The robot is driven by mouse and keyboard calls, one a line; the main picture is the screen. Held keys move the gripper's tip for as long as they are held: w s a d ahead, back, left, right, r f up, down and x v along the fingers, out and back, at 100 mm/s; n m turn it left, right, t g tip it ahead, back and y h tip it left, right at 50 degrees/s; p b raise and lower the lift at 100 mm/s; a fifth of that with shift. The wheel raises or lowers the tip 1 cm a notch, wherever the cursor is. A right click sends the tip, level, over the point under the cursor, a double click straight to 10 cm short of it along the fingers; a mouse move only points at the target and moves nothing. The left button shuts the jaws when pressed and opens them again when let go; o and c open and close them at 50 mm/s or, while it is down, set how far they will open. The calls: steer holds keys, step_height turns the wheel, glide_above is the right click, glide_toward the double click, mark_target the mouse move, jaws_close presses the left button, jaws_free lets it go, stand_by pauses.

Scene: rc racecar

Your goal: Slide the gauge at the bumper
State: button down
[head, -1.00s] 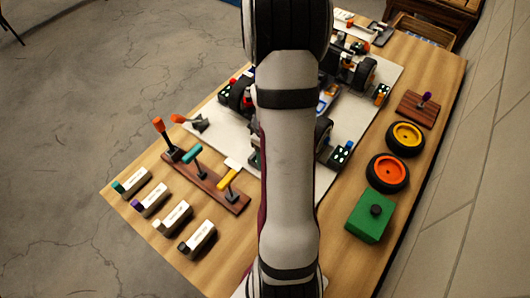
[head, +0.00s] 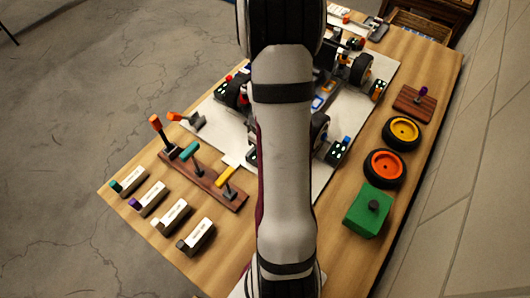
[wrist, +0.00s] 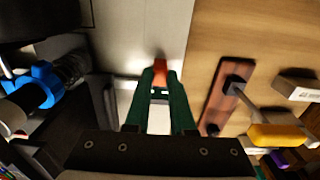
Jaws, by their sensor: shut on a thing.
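My gripper (wrist: 160,85) has dark green fingers, close together in the wrist view. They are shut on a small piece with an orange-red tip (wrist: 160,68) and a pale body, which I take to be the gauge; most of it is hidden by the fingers. It is over or on the pale mat (wrist: 137,30), near its edge; I cannot tell whether it touches the mat. In the head view my arm hides the gripper and this piece. The car is partly hidden; its wheel (head: 361,69) shows behind my arm. I cannot make out the bumper clearly.
A wooden rack (head: 222,192) holds tools with orange, teal and yellow (head: 225,177) handles. Several white blocks (head: 172,217) lie in front. Two wheels (head: 384,168) and a green box (head: 368,209) stand at right. In the wrist view, a blue-collared car part (wrist: 45,83) is left of my fingers.

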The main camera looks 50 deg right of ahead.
stand_by(0.9)
steer(key=shift+d+r, duration=0.1)
steer(key=shift+d, duration=1.7)
steer(key=c, duration=0.8)
jaws_free()
steer(key=shift+o, duration=0.2)
step_height(320, 180, up, 16)
steer(key=shift+a, duration=0.1)
